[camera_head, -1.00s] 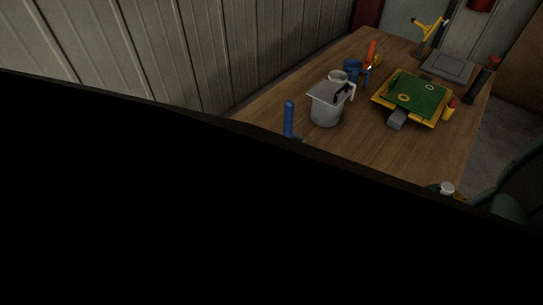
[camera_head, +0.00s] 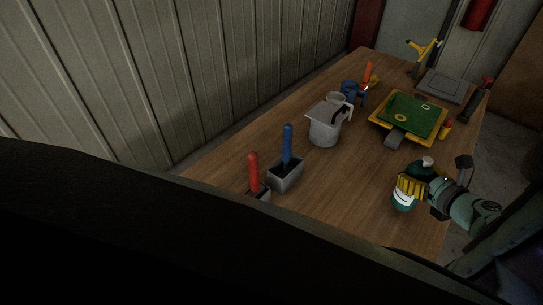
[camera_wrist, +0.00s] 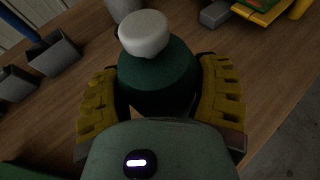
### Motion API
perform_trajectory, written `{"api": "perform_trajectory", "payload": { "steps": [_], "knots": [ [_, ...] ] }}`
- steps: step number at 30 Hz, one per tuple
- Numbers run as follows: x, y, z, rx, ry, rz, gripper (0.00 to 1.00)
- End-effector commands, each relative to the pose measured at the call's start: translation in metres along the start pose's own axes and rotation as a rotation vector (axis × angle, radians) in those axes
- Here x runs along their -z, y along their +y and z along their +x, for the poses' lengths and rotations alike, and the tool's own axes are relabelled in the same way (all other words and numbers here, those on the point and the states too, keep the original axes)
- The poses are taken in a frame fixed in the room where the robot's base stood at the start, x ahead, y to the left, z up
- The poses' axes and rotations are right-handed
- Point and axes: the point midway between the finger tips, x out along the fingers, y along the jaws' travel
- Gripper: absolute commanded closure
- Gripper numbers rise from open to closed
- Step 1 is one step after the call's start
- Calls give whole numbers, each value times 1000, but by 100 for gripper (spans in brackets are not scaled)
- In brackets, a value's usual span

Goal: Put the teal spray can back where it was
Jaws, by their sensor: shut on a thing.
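The teal spray can (camera_head: 404,203) has a white cap and a pale band low on its side. It is upright at the right side of the wooden table (camera_head: 340,200). My gripper (camera_head: 415,186) has its yellow padded fingers closed around the can. In the wrist view the can (camera_wrist: 160,80) sits between both yellow fingers, with its white cap toward the top. The can's base is hidden in the wrist view. I cannot tell whether the can touches the table.
A grey pitcher (camera_head: 323,128) stands mid-table. Grey holders with a blue handle (camera_head: 287,145) and a red handle (camera_head: 253,172) are at the left. A green-topped yellow tray (camera_head: 411,116) lies further back. Bare wood lies between the holders and the can.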

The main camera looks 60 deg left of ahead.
Motion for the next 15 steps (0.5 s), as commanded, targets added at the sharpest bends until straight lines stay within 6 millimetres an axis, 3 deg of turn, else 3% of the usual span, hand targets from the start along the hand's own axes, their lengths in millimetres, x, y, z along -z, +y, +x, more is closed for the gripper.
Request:
{"api": "perform_trajectory", "payload": {
  "steps": [6,15],
  "knots": [
    [23,2,10,-5,1,3,78],
    [24,2,11,-3,-1,-2,78]
  ]
}}
